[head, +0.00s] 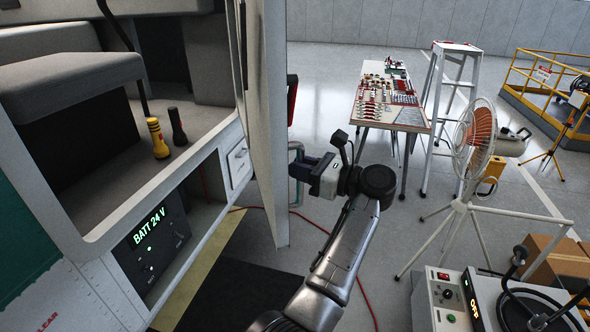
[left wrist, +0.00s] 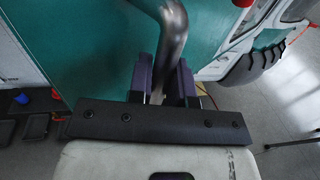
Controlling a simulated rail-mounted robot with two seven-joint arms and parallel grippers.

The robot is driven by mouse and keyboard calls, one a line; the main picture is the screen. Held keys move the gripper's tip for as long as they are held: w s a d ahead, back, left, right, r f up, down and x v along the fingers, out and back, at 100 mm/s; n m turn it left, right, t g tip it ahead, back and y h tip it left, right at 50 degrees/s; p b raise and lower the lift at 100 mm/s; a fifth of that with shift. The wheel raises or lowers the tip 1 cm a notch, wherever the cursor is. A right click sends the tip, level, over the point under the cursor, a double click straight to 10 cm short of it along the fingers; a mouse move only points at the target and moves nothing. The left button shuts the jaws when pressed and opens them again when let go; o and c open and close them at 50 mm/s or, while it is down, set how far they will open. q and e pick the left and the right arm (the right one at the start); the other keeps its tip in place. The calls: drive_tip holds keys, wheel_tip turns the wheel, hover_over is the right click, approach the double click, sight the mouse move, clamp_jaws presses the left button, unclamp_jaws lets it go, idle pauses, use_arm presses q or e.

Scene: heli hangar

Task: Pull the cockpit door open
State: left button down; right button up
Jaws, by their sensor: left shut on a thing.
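The cockpit door (head: 264,90) stands ajar in the head view, seen nearly edge-on beside the cockpit opening. Its teal outer face (left wrist: 90,50) fills much of the left wrist view. A bent metal handle bar (left wrist: 173,35) runs down from the top of that view between my left fingers. My left gripper (head: 298,168) is at the outer side of the door, shut on the handle; its dark fingers also show in the left wrist view (left wrist: 162,82). My right gripper is not in view.
The cockpit seat (head: 75,85) and a BATT 24 V panel (head: 152,240) are at left. A tool table (head: 388,125), a stepladder (head: 447,110) and a stand fan (head: 475,140) stand to the right.

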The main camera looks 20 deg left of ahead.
use_arm(q)
drive_tip(key=shift+a+f, duration=0.15)
drive_tip(key=shift+f, duration=0.05)
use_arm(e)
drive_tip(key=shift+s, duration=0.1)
use_arm(q)
drive_tip(key=c, duration=1.2)
unclamp_jaws()
drive_tip(key=shift+w+r, duration=0.1)
drive_tip(key=shift+o, duration=0.7)
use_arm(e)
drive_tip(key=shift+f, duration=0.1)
